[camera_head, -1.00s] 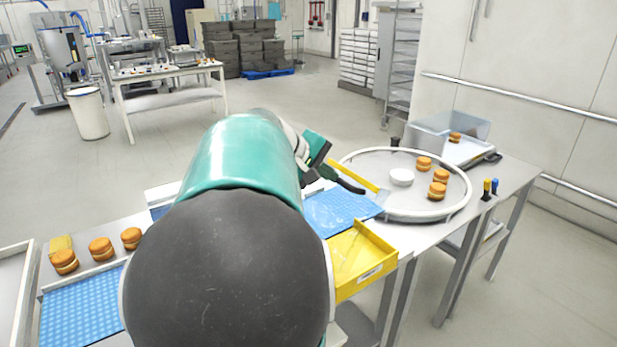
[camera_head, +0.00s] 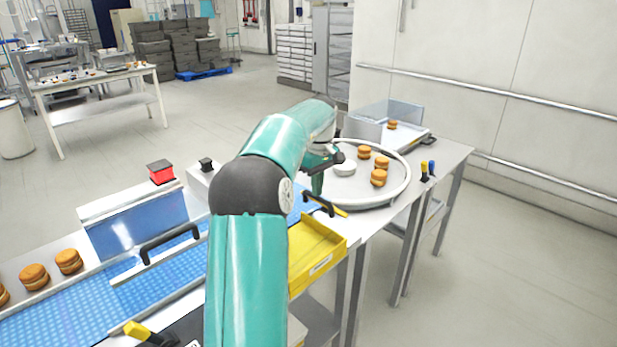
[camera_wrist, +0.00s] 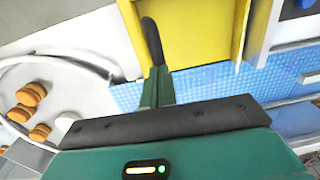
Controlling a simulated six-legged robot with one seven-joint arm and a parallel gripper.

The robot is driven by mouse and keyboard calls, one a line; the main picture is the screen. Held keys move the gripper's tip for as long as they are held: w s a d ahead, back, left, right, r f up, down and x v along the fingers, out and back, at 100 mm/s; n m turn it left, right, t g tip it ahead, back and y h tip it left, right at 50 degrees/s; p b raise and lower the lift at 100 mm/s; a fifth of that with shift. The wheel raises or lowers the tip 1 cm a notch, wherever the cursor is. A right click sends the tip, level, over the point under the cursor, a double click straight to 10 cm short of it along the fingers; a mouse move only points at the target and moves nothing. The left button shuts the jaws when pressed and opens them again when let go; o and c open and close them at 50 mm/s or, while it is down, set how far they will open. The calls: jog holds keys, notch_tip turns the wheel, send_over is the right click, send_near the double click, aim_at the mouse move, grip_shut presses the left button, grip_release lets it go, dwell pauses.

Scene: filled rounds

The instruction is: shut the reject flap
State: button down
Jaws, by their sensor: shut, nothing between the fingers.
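The reject flap appears to be the narrow yellow bar (camera_head: 340,211) with a dark handle (camera_head: 319,202) at the belt's far end, beside the round turntable. Much of it is hidden behind my arm, so I cannot tell how far it stands open. My gripper (camera_head: 317,182) is over that end of the belt, close to the handle. In the wrist view my green fingers (camera_wrist: 157,85) are together and empty. A dark rod (camera_wrist: 152,40), probably the handle, shows just beyond their tips; I cannot tell if they touch. The yellow reject tray (camera_head: 316,257) sits beside the belt.
The turntable (camera_head: 400,193) holds several filled rounds and a white bowl (camera_head: 345,167). A clear bin (camera_head: 405,110) stands behind the turntable. The floor at right is free.

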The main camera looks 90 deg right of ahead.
aim_at(320, 207)
jog(key=shift+s+d+f, duration=0.2)
jog(key=shift+f, duration=0.35)
jog(key=shift+s+d+f, duration=0.15)
jog(key=shift+d+f, duration=0.05)
jog(key=shift+f, duration=0.3)
jog(key=shift+s+d+f, duration=0.15)
jog(key=shift+s+f, duration=0.05)
jog(key=shift+f, duration=0.6)
jog(key=shift+f, duration=0.2)
jog(key=shift+r, duration=0.1)
